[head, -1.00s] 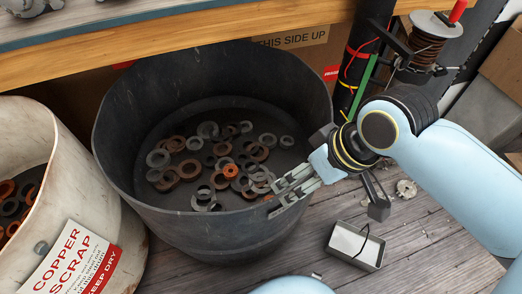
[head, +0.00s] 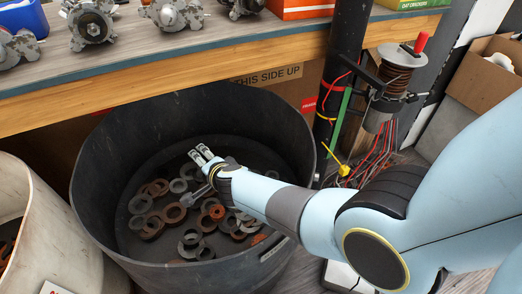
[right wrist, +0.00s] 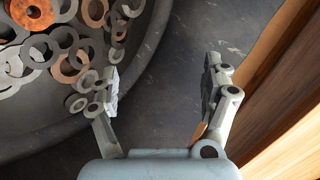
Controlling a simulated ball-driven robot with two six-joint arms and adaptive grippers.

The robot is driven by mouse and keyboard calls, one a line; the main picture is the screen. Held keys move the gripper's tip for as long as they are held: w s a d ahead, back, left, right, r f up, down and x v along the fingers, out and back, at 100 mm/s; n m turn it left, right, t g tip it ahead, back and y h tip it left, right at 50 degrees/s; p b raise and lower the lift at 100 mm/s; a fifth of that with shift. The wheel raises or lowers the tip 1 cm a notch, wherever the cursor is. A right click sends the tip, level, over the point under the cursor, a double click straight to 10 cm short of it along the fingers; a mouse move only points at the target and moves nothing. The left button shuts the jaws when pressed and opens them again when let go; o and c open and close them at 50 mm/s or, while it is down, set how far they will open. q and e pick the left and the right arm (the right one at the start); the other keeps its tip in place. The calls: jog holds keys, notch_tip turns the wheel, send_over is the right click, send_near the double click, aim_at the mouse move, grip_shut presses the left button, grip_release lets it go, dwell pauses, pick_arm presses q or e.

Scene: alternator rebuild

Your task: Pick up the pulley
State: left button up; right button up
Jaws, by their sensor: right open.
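My right gripper (head: 203,154) reaches over the rim of the large dark bin (head: 97,165) and hangs in its far part. Its fingers are apart with nothing between them; they also show in the right wrist view (right wrist: 163,90). Rusty and grey rings lie in a loose heap (head: 150,224) on the bin floor, left of and nearer than the fingertips. In the right wrist view the ring heap (right wrist: 65,45) is at the upper left, beside the left finger. I cannot pick out a pulley for certain among these parts. My left gripper is out of view.
A wooden bench (head: 150,87) runs behind and above the bin, with several alternator housings (head: 92,25) on it. A pale scrap bin (head: 40,225) stands at left. A dark post (head: 338,70) with a wire spool (head: 400,72) stands to the right.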

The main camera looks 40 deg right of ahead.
jog(key=s+f+m+g+h+b, duration=0.1)
jog(key=s+f+m+g, duration=0.1)
jog(key=s+f+g, duration=0.2)
jog(key=s+f+m+g+h+b, duration=0.1)
jog(key=s+f+g, duration=0.3)
jog(key=s, duration=0.4)
jog(key=s+f+m+g+h+b, duration=0.1)
jog(key=s+f+m+g, duration=0.2)
jog(key=s+f+g, duration=0.2)
jog(key=shift+s, duration=0.9)
jog(key=b+x, duration=0.2)
jog(key=x, duration=0.1)
jog(key=b+x, duration=0.2)
jog(key=x, duration=0.1)
jog(key=shift+w+d, duration=0.1)
jog(key=shift+w, duration=0.15)
jog(key=shift+d, duration=0.1)
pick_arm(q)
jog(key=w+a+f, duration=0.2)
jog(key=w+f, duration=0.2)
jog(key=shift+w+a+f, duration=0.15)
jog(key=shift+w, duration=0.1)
pick_arm(e)
jog(key=shift+r, duration=0.1)
jog(key=shift+c, duration=0.4)
